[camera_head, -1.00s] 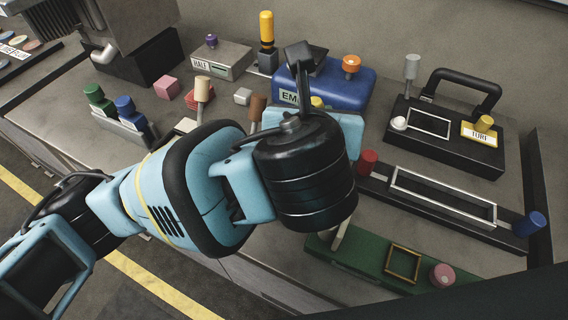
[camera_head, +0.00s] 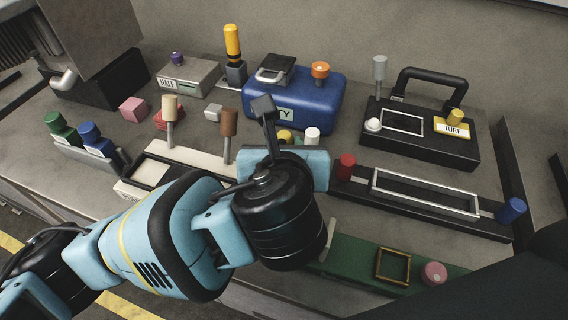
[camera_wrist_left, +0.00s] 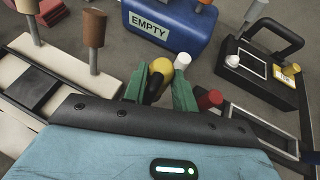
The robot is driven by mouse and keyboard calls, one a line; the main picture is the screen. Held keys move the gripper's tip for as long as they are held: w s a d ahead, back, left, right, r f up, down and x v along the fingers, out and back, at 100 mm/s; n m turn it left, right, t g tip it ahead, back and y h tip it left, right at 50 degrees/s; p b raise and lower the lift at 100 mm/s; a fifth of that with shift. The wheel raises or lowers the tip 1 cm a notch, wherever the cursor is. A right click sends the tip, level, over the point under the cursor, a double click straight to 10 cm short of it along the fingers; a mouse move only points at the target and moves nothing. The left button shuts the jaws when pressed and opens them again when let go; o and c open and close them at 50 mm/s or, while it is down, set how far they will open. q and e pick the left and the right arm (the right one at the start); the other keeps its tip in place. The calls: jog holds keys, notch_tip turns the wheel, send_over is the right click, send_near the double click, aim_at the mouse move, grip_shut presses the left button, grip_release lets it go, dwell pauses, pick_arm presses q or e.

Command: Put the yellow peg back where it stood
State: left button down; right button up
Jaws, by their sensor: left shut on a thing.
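The yellow peg shows as a round yellow head (camera_wrist_left: 161,66) between the green fingers of my left gripper (camera_wrist_left: 165,84) in the left wrist view. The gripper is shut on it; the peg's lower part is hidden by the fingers. In the head view only a bit of the yellow head (camera_head: 285,136) shows beyond my light-blue gripper body. I cannot tell whether the peg's foot touches anything. A white-topped peg (camera_wrist_left: 182,60) stands just beyond the right finger. My right gripper is not in view.
A blue box (camera_head: 309,103) labelled EMPTY lies behind the gripper. A pale block (camera_head: 200,156) with tan and brown pegs is left. A black rail with a red knob (camera_head: 345,167) is right. A black TURF fixture (camera_head: 427,147) holds another yellow knob (camera_head: 455,117). A green plate (camera_head: 350,253) lies in front.

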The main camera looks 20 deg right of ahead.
pick_arm(q)
notch_tip(320, 180, down, 4)
jog(key=shift+b, duration=0.4)
jog(key=shift+f, duration=0.4)
jog(key=c, duration=1.6)
grip_release()
jog(key=shift+f, duration=0.1)
jog(key=o, duration=0.5)
